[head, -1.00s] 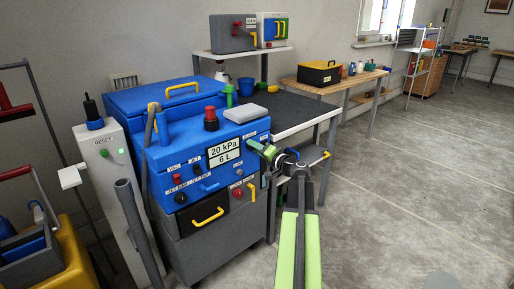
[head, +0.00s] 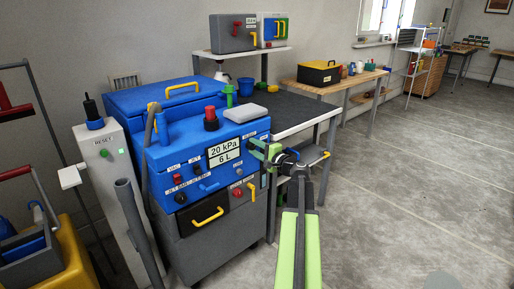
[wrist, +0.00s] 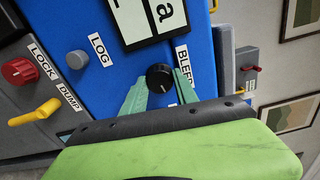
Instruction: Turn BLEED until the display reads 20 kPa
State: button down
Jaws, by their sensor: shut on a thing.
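The blue machine (head: 160,155) stands left of centre in the head view. Its display (head: 223,151) reads 20 kPa above 6 L; part of the display also shows in the wrist view (wrist: 137,20). The BLEED knob (wrist: 159,77) is small, round and black with a pale mark, on the blue panel beside the BLEED label (wrist: 183,58). My gripper (head: 266,152) is at the panel's right end. In the wrist view its green fingers (wrist: 160,82) are shut on the knob, one on each side. The knob is hidden by my gripper in the head view.
A LOG button (wrist: 77,60), a red LOCK knob (wrist: 18,71) and a yellow DUMP lever (wrist: 36,112) lie near the knob. A grey RESET post (head: 105,165) stands left of the machine. Open floor (head: 410,190) lies to the right.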

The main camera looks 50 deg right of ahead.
jog(key=shift+a+f, duration=0.1)
dwell(0.3)
jog(key=c, duration=0.9)
grip_release()
jog(key=shift+c, duration=0.2)
jog(key=s+a, duration=0.1)
jog(key=s, duration=1.6)
jog(key=shift+s, duration=0.25)
